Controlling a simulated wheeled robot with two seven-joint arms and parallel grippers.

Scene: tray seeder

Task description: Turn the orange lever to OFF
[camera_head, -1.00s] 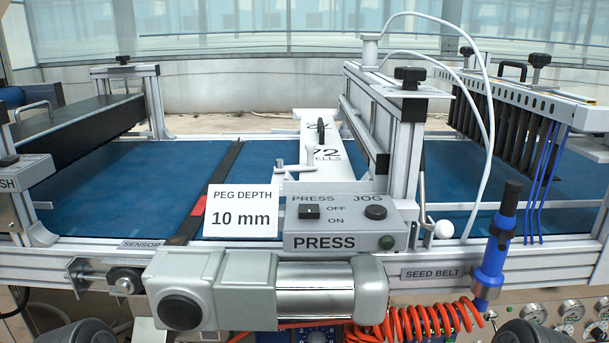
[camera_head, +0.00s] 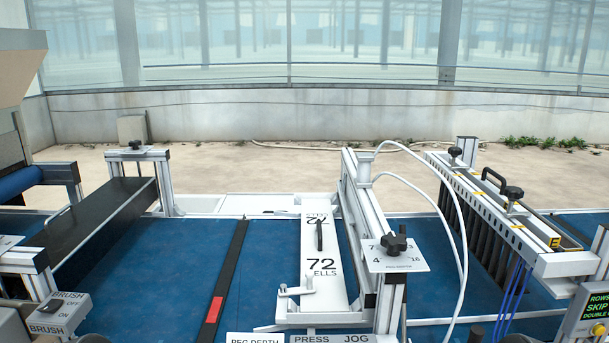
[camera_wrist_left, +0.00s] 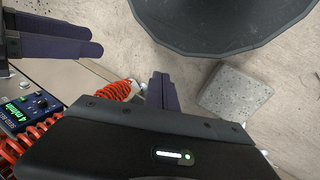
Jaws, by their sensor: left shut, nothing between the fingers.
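I do not see an orange lever in either current view. My left gripper (camera_wrist_left: 163,92) shows in the left wrist view with its two dark fingers together and nothing between them. It points at open floor beside the machine. Another pair of dark purple finger-like bars (camera_wrist_left: 55,40) shows at the upper left of that view. It looks like my right gripper, but I cannot tell its opening. Neither gripper shows in the head view.
The left wrist view shows an orange coiled hose (camera_wrist_left: 113,91), a small display box (camera_wrist_left: 28,112), a grey block (camera_wrist_left: 233,92) and a large dark round thing (camera_wrist_left: 220,25).

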